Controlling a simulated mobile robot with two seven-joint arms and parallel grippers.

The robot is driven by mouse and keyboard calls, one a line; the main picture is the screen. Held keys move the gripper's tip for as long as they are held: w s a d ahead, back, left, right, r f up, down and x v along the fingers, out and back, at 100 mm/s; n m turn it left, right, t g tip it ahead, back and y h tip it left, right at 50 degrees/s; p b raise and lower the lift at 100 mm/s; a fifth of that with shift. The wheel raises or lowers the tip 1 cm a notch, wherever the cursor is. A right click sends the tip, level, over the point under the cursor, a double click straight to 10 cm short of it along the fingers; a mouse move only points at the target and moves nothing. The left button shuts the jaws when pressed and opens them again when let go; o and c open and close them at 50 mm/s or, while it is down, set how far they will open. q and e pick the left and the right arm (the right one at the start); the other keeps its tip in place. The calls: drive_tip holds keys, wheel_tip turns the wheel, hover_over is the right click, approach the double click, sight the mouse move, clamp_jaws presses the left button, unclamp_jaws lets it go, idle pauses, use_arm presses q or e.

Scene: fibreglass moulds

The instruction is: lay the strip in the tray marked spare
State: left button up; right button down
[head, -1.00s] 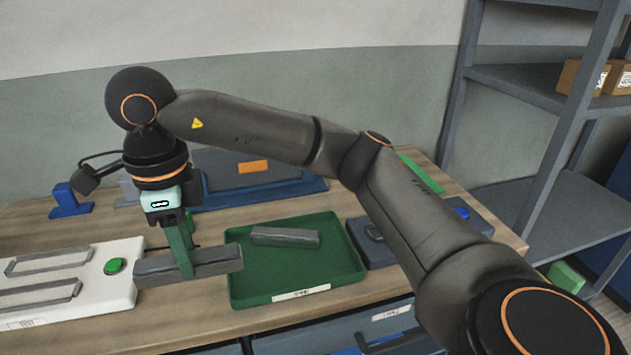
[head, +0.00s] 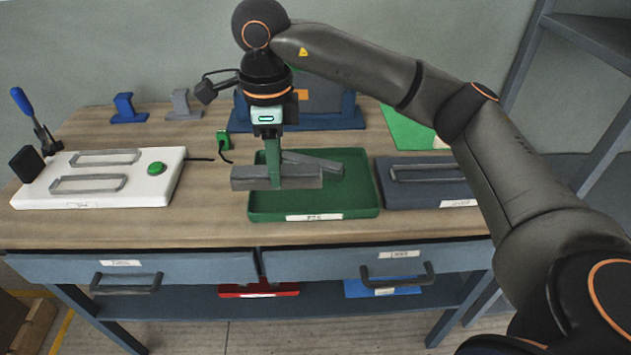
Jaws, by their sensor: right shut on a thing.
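My right gripper (head: 274,184) points down and is shut on a long grey strip (head: 303,178). The held strip lies level across the picture. Its right part appears over the green tray (head: 352,195) and its left end sticks out past the tray's left rim. I cannot tell its height over the tray. A second grey strip (head: 326,166) lies slantwise in the tray, partly hidden behind the held one. The tray has a white label (head: 314,217) on its front, too small to read surely. My left gripper is not in view.
A white fixture (head: 120,197) with grey handles, a green button and a clamp stands at left. A dark grey labelled case (head: 430,193) sits close right of the tray. Blue and grey blocks and a green sheet (head: 410,128) lie behind. Drawers are below.

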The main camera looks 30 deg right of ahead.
drive_tip(key=d+f, duration=0.2)
drive_tip(key=w+d+f, duration=0.1)
drive_tip(key=d+f, duration=0.3)
drive_tip(key=d, duration=0.1)
drive_tip(key=shift+w+d, duration=0.1)
drive_tip(key=shift+w, duration=0.3)
drive_tip(key=f, duration=0.1)
drive_tip(key=d+f, duration=0.1)
drive_tip(key=f, duration=0.2)
drive_tip(key=shift+w+d+f+p, duration=0.1)
drive_tip(key=shift+w+d+p, duration=0.05)
drive_tip(key=shift+d+p, duration=0.2)
drive_tip(key=shift+a+f, duration=0.1)
drive_tip(key=shift+f, duration=0.2)
drive_tip(key=shift+f, duration=0.15)
drive_tip(key=c, duration=0.5)
unclamp_jaws()
